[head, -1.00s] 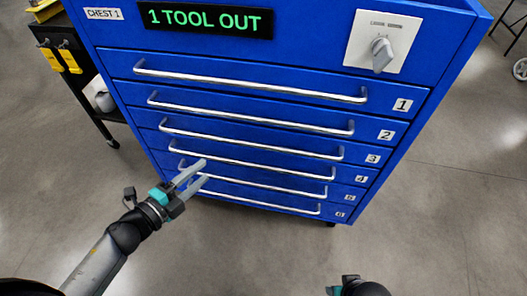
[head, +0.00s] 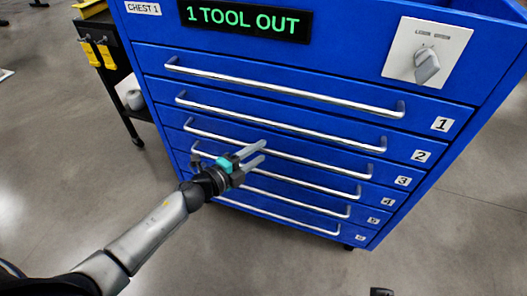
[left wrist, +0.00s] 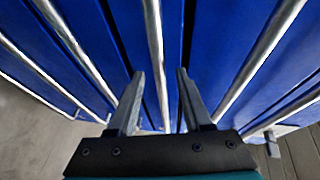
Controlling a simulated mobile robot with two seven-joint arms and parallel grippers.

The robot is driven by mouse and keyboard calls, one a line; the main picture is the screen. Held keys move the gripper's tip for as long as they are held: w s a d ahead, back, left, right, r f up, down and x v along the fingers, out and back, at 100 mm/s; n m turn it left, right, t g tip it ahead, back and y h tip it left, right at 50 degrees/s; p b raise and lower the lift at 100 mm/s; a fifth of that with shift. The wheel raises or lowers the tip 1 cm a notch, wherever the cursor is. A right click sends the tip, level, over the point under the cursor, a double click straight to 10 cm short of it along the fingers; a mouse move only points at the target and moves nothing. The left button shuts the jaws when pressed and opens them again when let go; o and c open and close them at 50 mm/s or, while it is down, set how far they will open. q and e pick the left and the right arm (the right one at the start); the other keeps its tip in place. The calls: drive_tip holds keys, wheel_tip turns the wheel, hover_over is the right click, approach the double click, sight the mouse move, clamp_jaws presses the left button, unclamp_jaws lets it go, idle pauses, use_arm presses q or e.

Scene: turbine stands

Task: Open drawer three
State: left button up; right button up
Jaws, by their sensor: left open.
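Drawer three (head: 388,177) is a blue front with a label "3" at its right end, and it looks closed. Its long silver bar handle (head: 325,163) runs across the front. My left gripper (head: 264,150) is open, with its two grey fingers over the left-middle part of that handle in the head view. In the left wrist view, a silver bar (left wrist: 154,45) runs between the open fingers (left wrist: 160,75), and I cannot tell whether they touch it. Only a dark sliver of my right gripper (head: 382,292) shows at the bottom edge.
The blue chest's other drawers, with similar handles, lie above and below and look closed. A panel (head: 248,20) reads "1 TOOL OUT". A grey knob (head: 427,66) is at upper right. A black cart (head: 125,90) stands at left. The floor in front is clear.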

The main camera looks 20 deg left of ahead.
use_arm(q)
drive_tip(key=shift+x, duration=1.35)
use_arm(e)
drive_tip(key=shift+w+r, duration=0.1)
drive_tip(key=shift+r, duration=0.75)
use_arm(q)
clamp_jaws()
